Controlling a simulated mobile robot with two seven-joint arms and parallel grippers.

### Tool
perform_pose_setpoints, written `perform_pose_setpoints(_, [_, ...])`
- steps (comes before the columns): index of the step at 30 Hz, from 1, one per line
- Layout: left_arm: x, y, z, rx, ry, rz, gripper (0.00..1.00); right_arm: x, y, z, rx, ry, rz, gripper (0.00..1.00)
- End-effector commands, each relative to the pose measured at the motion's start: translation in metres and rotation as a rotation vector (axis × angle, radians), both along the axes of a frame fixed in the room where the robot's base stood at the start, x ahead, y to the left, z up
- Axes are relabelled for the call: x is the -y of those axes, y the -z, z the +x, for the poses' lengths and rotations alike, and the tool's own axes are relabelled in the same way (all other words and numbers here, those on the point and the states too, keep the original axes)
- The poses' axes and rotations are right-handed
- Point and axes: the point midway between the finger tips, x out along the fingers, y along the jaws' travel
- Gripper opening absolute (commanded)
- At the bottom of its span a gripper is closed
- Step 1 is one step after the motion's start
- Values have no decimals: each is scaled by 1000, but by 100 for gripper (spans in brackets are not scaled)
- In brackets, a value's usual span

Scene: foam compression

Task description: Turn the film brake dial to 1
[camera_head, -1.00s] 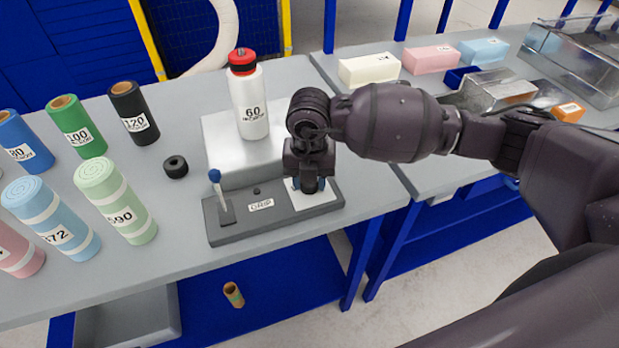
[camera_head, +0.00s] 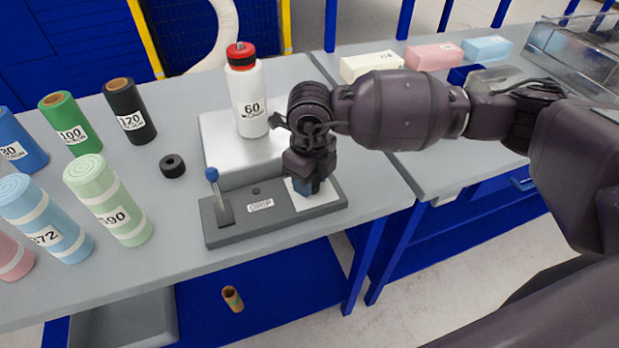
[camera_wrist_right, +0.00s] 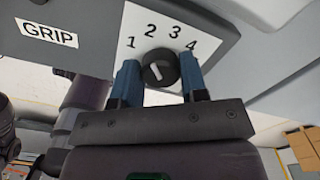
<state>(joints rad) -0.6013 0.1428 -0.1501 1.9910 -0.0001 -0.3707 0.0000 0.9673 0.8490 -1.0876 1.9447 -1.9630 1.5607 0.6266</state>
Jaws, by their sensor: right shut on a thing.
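The film brake dial (camera_wrist_right: 161,69) is a round black knob with a white mark, on a white plate (camera_wrist_right: 170,28) numbered 1 to 4. In the right wrist view the mark slants up and left; I cannot tell exactly which number it meets. My right gripper (camera_wrist_right: 160,78) has its two blue fingers on either side of the knob, shut on it. In the head view this gripper (camera_head: 306,186) points down at the right end of the grey GRIP base (camera_head: 237,222) and hides the dial. My left gripper is not in view.
A blue-knobbed lever (camera_head: 218,195) stands at the base's left end. A white bottle (camera_head: 248,103) labelled 60 stands on a metal block (camera_head: 222,150) behind. A black ring (camera_head: 173,166) and several film rolls (camera_head: 107,200) are to the left.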

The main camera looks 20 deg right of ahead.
Motion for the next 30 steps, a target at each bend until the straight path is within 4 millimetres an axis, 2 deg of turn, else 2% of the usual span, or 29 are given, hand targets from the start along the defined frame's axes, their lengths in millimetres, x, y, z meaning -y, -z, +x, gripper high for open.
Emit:
perform_pose_setpoints(15, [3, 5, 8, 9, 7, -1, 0, -1, 0, 0, 1, -401, 0, 16])
perform_pose_setpoints(30, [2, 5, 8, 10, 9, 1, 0, -1, -1, 0, 4, -521, 0, 16])
